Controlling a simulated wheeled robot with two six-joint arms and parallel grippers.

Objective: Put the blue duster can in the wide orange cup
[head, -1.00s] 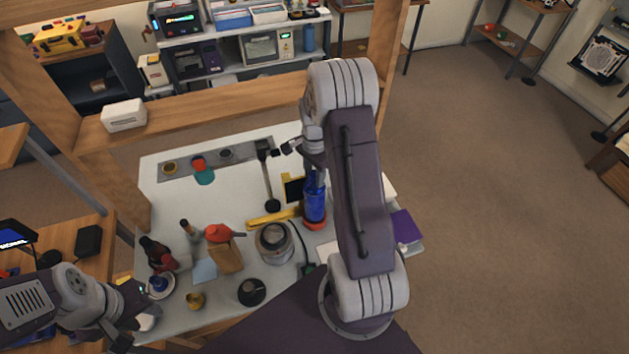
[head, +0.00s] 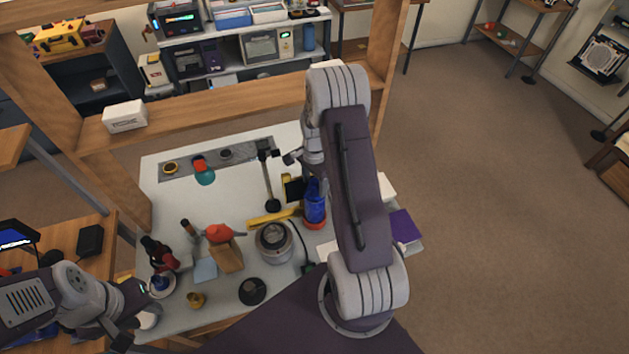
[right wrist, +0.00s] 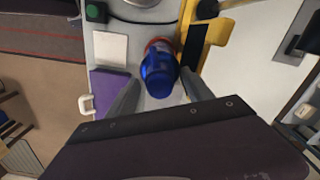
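The blue duster can (head: 315,203) stands with its lower end in the orange cup (head: 316,225) at the right side of the table. The right wrist view shows the can (right wrist: 158,72) from above, with the cup's orange-red rim (right wrist: 158,43) just beyond it. My right gripper (right wrist: 160,88) is open, with one finger on each side of the can's near end and visible gaps. In the head view my right arm hides its fingers. My left gripper (head: 137,322) is low at the left front corner of the table, away from the can; its fingers are unclear.
A yellow tool (head: 272,217) and a black-headed tool (head: 268,185) lie left of the can. A round grey pot (head: 274,242) and a brown block (head: 227,258) stand nearer me. A purple box (head: 404,227) is to the right. The table's middle back is clear.

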